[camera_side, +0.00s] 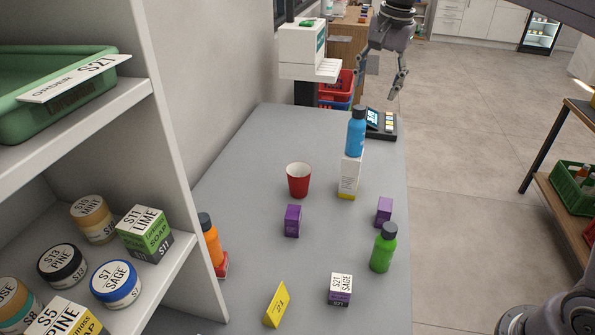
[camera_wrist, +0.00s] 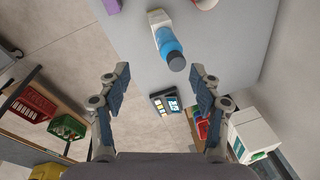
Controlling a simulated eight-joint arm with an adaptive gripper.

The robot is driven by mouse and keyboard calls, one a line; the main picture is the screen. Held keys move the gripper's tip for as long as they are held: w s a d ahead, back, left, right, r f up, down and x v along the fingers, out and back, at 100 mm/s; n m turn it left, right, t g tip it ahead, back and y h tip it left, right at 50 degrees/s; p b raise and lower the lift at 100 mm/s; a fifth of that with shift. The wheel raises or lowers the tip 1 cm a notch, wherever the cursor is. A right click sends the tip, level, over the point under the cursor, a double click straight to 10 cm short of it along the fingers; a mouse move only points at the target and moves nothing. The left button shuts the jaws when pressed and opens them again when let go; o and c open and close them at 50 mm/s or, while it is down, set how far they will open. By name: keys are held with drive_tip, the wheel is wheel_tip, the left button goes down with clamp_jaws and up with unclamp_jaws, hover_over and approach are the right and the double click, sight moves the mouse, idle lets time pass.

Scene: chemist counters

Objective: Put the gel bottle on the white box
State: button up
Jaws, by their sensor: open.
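A blue bottle with a dark cap (camera_side: 355,132) stands upright on top of the white box (camera_side: 349,176), which has a yellow band at its base. In the wrist view the blue bottle (camera_wrist: 168,45) lies ahead between the fingers, with part of the white box (camera_wrist: 156,17) behind it. A green bottle (camera_side: 383,248) and an orange bottle (camera_side: 210,240) also stand in the side view; no readable label tells which is gel. My gripper (camera_side: 377,97) is open and empty, above and behind the blue bottle, apart from it.
A red cup (camera_side: 298,180), purple boxes (camera_side: 292,221) (camera_side: 384,211), a labelled box (camera_side: 341,289) and a yellow card (camera_side: 276,304) stand on the grey counter (camera_side: 250,260). A card terminal (camera_side: 382,124) sits behind the white box. A shelf (camera_side: 170,150) borders the left.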

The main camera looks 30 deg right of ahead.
drive_tip(key=s+a+f+n+t, duration=0.1)
drive_tip(key=s+f+n+t, duration=0.1)
drive_tip(key=s+f+n, duration=0.4)
drive_tip(key=s+a+f+n+t, duration=0.1)
drive_tip(key=s+f+n+t, duration=0.2)
drive_tip(key=s, duration=1.1)
wheel_tip(320, 180, down, 6)
drive_tip(key=n, duration=0.3)
drive_tip(key=shift+s+a+n, duration=0.2)
drive_tip(key=shift+s+n, duration=0.2)
